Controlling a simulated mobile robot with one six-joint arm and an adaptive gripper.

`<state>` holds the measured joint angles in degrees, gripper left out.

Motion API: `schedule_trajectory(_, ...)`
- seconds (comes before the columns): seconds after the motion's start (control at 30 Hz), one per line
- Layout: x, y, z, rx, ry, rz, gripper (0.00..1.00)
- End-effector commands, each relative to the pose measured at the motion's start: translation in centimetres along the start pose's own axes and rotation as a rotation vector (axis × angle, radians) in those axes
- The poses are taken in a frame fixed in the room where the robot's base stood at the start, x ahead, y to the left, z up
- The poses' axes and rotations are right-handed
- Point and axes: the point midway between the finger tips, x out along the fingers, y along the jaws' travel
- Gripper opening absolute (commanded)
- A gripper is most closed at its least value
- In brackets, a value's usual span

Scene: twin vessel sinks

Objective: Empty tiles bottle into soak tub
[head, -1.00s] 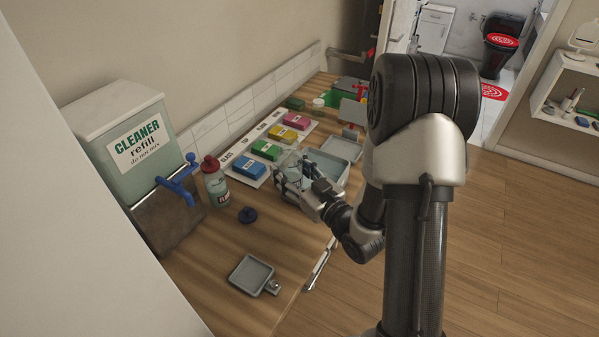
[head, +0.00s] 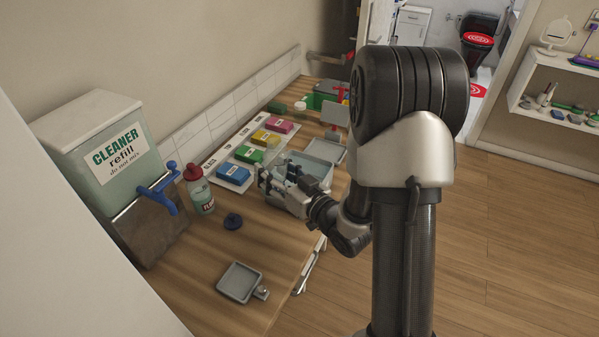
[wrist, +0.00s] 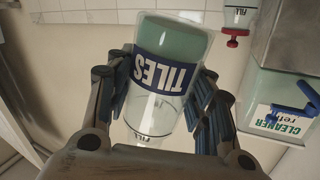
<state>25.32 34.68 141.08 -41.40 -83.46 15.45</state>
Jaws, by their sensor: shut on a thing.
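The tiles bottle (wrist: 165,75) is clear with a dark blue TILES label, and it is held in my gripper (wrist: 165,105). Green liquid fills its base end, at the top of the wrist view. Its FILL line is toward the other end, which is partly hidden by my gripper body. In the head view my gripper (head: 283,190) is at the near left side of a grey tub (head: 315,166), and the bottle is hard to make out there. I cannot tell whether this tub is the soak tub.
The cleaner refill dispenser (head: 118,160) with a blue lever stands at left. Beside it are a red-capped bottle (head: 203,197) and a dark blue round piece (head: 233,221). A small grey tray (head: 240,282) lies in front. Several coloured blocks (head: 248,154) line the back. Another grey tray (head: 326,149) is farther right.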

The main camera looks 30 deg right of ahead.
Motion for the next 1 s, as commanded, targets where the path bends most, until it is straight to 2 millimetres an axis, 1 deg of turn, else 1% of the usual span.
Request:
schedule_trajectory(0.23, 0.1, 0.3, -0.5, 0.117, -0.029, 0.000, 0.13)
schedule_trajectory(0.53, 0.3, 1.1, 0.8, 0.265, -0.070, 0.002, 0.13)
schedule_trajectory(0.7, 0.4, 1.4, 0.5, 0.346, -0.090, 0.001, 0.13)
schedule_trajectory(1.0, 0.4, 1.6, 0.8, 0.492, -0.130, 0.001, 0.13)
